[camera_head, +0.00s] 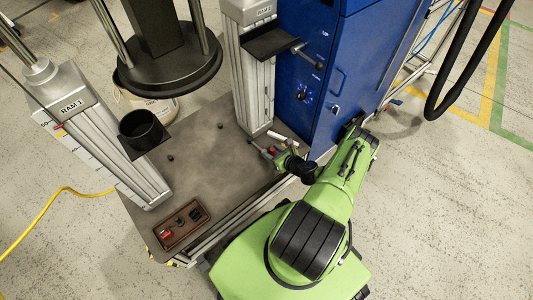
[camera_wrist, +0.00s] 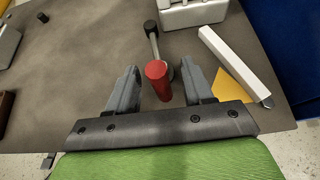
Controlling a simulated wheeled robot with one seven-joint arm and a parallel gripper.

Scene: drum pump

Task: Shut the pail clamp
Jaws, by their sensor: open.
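A clamp lever with a red grip (camera_wrist: 158,82) shows in the wrist view. Its thin grey rod (camera_wrist: 154,45) runs away from the grip to a black end piece (camera_wrist: 150,26). My gripper (camera_wrist: 162,66) is open, with one grey finger on each side of the red grip. I see gaps on both sides, so the fingers do not appear closed on it. In the head view my gripper (camera_head: 270,153) is low over the grey table, near the foot of the right column. The pail (camera_head: 153,106) is mostly hidden under the round black plate (camera_head: 168,70).
A white bar (camera_wrist: 236,65) lies close right of the fingers, beside a yellow patch. The right ram column (camera_head: 254,95) and blue cabinet (camera_head: 310,80) stand near my arm.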

